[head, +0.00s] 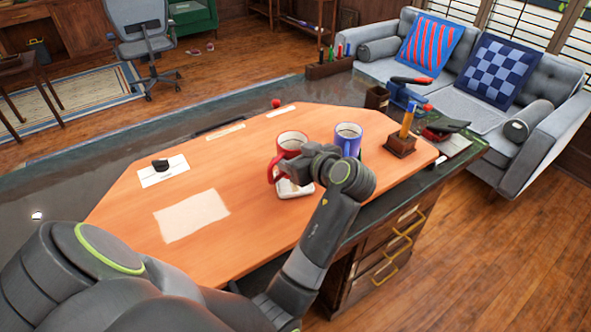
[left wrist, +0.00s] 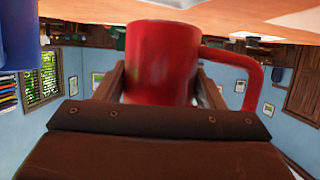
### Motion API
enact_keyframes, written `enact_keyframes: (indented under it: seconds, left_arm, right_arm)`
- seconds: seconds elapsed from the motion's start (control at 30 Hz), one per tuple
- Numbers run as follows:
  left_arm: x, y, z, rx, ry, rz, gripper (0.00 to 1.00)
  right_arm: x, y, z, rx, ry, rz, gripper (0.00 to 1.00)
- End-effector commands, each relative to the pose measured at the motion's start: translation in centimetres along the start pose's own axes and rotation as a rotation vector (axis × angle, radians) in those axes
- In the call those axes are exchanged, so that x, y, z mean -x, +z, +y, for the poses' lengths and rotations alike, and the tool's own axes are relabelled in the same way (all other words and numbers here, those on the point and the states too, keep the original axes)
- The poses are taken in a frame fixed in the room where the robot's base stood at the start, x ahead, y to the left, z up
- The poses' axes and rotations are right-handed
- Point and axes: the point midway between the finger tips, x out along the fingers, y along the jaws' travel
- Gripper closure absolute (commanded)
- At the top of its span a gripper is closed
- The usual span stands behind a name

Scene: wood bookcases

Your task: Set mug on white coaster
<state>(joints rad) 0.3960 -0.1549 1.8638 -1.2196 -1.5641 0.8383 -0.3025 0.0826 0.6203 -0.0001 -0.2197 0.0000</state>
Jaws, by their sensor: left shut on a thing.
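The white coaster (head: 294,190) lies just below and in front of the mug, partly hidden by my gripper. I cannot tell whether the mug's base touches it. A blue-purple mug (head: 348,139) stands close on the right. My right gripper is not in view.
A wooden pen holder (head: 400,146) stands right of the blue-purple mug. A white card with a black item (head: 160,165) and a pale paper sheet (head: 191,216) lie on the left of the mat. A small red ball (head: 276,103) is behind. The mat's middle left is clear.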

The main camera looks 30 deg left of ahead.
Motion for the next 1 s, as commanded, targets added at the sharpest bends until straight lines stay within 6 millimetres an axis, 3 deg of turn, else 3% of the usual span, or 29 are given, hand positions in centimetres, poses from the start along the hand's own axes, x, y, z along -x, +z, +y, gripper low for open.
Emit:
enact_keyframes:
  seconds: [0.3,0.67,0.7,0.83,1.0]
  left_arm:
    - [-1.4,3.5,0.0,-0.001,0.002,0.000,0.67]
    - [-1.6,3.9,0.0,0.002,0.003,0.001,0.67]
    - [-1.5,3.9,0.0,0.001,0.003,-0.001,0.32]
    - [-1.5,3.8,0.0,0.001,0.003,-0.001,0.15]
    - [-1.5,3.8,0.0,0.000,0.003,-0.001,0.15]
  right_arm:
    - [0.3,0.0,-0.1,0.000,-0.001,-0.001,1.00]
    - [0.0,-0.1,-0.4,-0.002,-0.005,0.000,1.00]
    - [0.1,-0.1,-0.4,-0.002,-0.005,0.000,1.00]
    - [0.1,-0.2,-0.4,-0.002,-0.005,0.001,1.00]
    - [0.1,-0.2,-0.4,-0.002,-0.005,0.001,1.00]
